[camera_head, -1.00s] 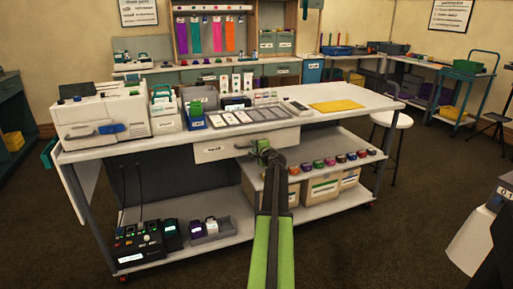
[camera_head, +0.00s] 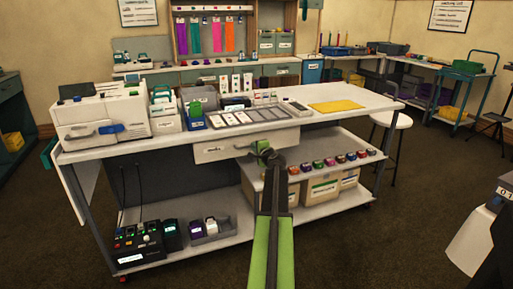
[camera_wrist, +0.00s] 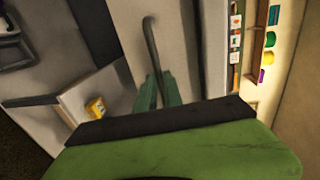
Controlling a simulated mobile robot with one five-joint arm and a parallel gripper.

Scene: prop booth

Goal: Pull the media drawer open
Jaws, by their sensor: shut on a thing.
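The media drawer (camera_head: 213,151) is a pale front with a small label, too small to read surely, under the top of the white workbench. Its dark bar handle (camera_head: 243,148) runs across the front; the curved bar (camera_wrist: 151,42) also shows in the wrist view. My gripper (camera_head: 262,149) is at the right part of the handle. In the wrist view its green fingers (camera_wrist: 158,92) are shut around the bar's lower end. The exact contact is partly hidden by the fingers. The drawer front looks near the bench's front edge, and I cannot tell any gap.
The bench top (camera_head: 370,103) holds a white printer-like machine (camera_head: 103,114), bins and a grey tray (camera_head: 250,116). Below right, a shelf carries several coloured rolls (camera_head: 318,164) above cardboard boxes (camera_head: 324,187). A white stool (camera_head: 391,119) stands right. The floor in front is clear.

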